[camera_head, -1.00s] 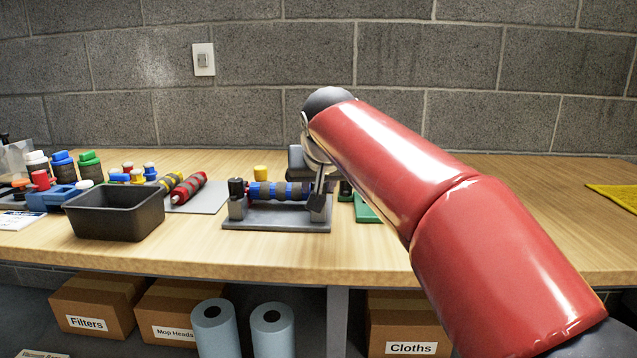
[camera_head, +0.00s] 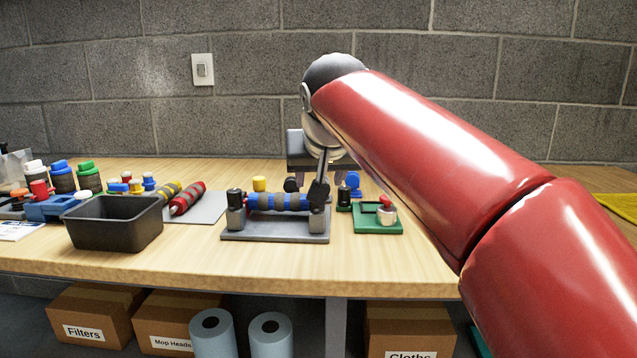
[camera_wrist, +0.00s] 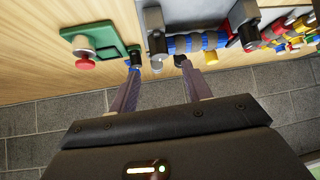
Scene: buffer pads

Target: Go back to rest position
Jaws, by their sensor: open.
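My gripper (camera_wrist: 158,64) is open, and nothing shows between its two fingers in the wrist view. In the head view my red arm reaches in from the right, and the wrist hangs at the right end of a grey fixture (camera_head: 275,237). A blue and dark banded roller (camera_head: 278,202) lies across this fixture between two end posts. The roller also shows in the wrist view (camera_wrist: 195,42), just beyond the fingertips. Whether a finger touches the fixture cannot be told. Part of the gripper is hidden behind the wrist in the head view.
A green plate with a red button (camera_head: 386,207) is right of the fixture. A black bin (camera_head: 115,222) stands left, with red and yellow banded rollers on a grey pad (camera_head: 208,208) beside it. Several capped jars are farther left. A yellow cloth (camera_head: 620,205) lies at far right.

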